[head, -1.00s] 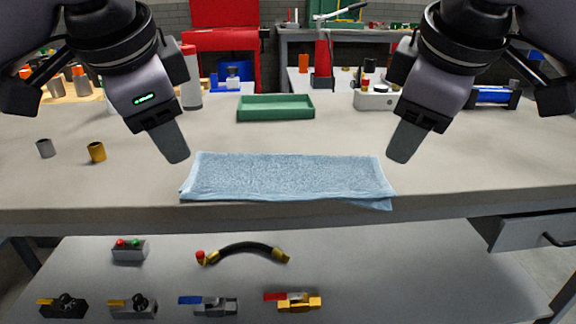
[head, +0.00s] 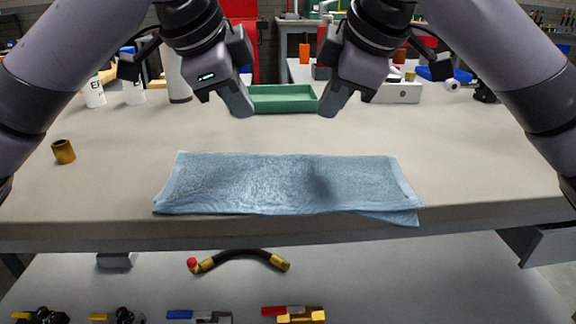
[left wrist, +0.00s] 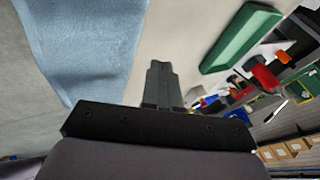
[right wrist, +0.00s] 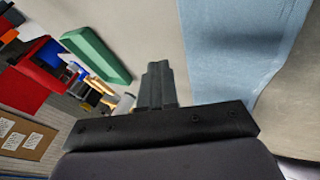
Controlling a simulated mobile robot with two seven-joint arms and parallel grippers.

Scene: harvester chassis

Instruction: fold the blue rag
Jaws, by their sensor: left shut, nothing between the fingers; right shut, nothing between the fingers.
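The blue rag (head: 270,184) lies folded into a wide strip along the front edge of the table. A lower layer sticks out at its front right corner. The rag also shows in the left wrist view (left wrist: 88,45) and in the right wrist view (right wrist: 225,50). My left gripper (head: 240,108) is shut and empty, above the table behind the rag. My right gripper (head: 330,108) is shut and empty, to the right of the left one, also behind the rag. Neither gripper touches the rag.
A green tray (head: 283,98) stands behind the grippers. A brass cylinder (head: 63,151) stands at the left of the table (head: 480,160). A hose (head: 240,256) and several valves lie on the shelf below. The tabletop around the rag is clear.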

